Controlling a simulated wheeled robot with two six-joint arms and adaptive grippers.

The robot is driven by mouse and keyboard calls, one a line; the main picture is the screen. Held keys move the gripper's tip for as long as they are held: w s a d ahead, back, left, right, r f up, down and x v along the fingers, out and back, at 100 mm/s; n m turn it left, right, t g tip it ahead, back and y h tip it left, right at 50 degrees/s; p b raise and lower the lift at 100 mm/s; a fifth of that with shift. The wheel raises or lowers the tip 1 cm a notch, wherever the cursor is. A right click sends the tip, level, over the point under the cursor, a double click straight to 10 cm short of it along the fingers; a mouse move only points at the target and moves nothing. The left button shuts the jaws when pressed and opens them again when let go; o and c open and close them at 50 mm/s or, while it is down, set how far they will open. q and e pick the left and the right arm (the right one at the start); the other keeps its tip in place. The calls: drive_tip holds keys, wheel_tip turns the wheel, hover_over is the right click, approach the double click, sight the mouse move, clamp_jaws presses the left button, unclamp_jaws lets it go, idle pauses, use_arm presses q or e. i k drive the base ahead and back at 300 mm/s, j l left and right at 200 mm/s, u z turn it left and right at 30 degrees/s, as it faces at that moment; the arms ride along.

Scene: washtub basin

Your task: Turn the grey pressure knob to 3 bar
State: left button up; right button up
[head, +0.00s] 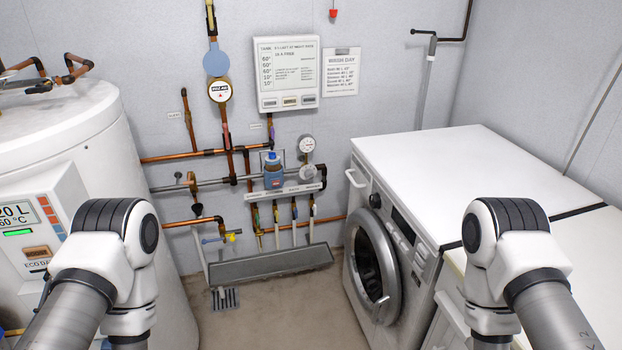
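A small grey round part (306,172), which looks like the pressure knob, sits on the pipework on the back wall. A round white pressure gauge (306,144) is just above it. The knob's setting and the gauge's reading are too small to make out. A blue-topped fitting (273,172) is to the left of the knob. My two arms come in at the bottom left and bottom right, well short of the pipework. Neither gripper shows in the view, and nothing of mine touches the knob.
A white tank (120,170) with a control panel stands at left. A washing machine (372,262) stands at right with a white top. Copper pipes and valves line the wall above a grey trough (270,262).

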sight(309, 174)
drive_tip(key=i+z, duration=0.15)
drive_tip(key=z, duration=0.7)
drive_tip(key=i+j+z, duration=0.35)
drive_tip(key=j, duration=0.35)
drive_tip(key=i+j+z, duration=0.2)
drive_tip(key=j, duration=0.15)
drive_tip(key=i+j+z, duration=0.15)
drive_tip(key=j, duration=0.25)
drive_tip(key=i+j+z, duration=0.2)
drive_tip(key=j, duration=0.2)
drive_tip(key=i+j, duration=0.1)
drive_tip(key=j, duration=0.4)
drive_tip(key=i+j, duration=0.1)
drive_tip(key=j, duration=0.35)
drive_tip(key=i+j, duration=0.15)
drive_tip(key=j, duration=0.35)
